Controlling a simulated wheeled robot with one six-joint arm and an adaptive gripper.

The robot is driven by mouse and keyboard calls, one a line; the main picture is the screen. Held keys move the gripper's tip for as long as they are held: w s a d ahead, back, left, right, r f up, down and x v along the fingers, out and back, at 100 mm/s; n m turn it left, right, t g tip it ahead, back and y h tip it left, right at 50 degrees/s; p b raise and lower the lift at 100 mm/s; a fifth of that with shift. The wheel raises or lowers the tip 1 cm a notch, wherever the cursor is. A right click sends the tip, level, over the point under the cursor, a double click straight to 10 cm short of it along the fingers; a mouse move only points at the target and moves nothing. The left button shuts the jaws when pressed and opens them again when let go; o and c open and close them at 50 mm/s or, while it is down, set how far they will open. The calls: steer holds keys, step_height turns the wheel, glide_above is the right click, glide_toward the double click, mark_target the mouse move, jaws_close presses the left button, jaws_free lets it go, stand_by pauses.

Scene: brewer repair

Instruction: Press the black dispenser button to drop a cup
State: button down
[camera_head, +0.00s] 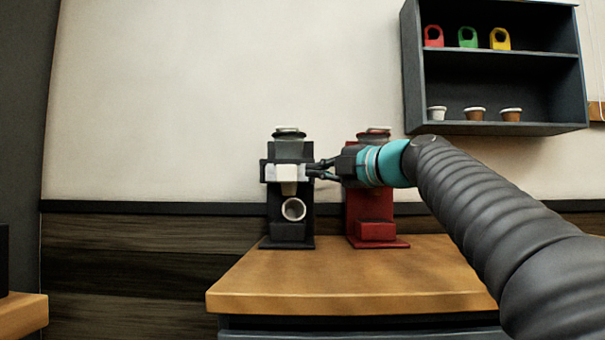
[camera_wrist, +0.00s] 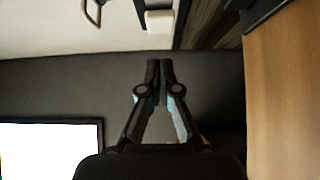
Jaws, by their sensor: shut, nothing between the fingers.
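A black machine (camera_head: 290,228) stands on the wooden table, with a pale block on its upper front. A white, round, cup-like thing (camera_head: 293,209) shows in its lower bay, its opening facing the camera. I cannot pick out a separate black button. My gripper (camera_head: 316,169) reaches in from the right, its fingertips at the black machine's upper right side; I cannot tell whether they touch it. In the wrist view my gripper (camera_wrist: 160,66) is shut and empty, its fingertips together in front of a dark grey surface.
A red machine (camera_head: 376,230) stands just right of the black one, partly behind my arm. A wall shelf (camera_head: 500,92) at upper right holds red, green and yellow holders and several small cups. The wooden table (camera_head: 330,285) is clear in front of the machines.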

steer(key=shift+v, duration=0.95)
steer(key=shift+s, duration=0.1)
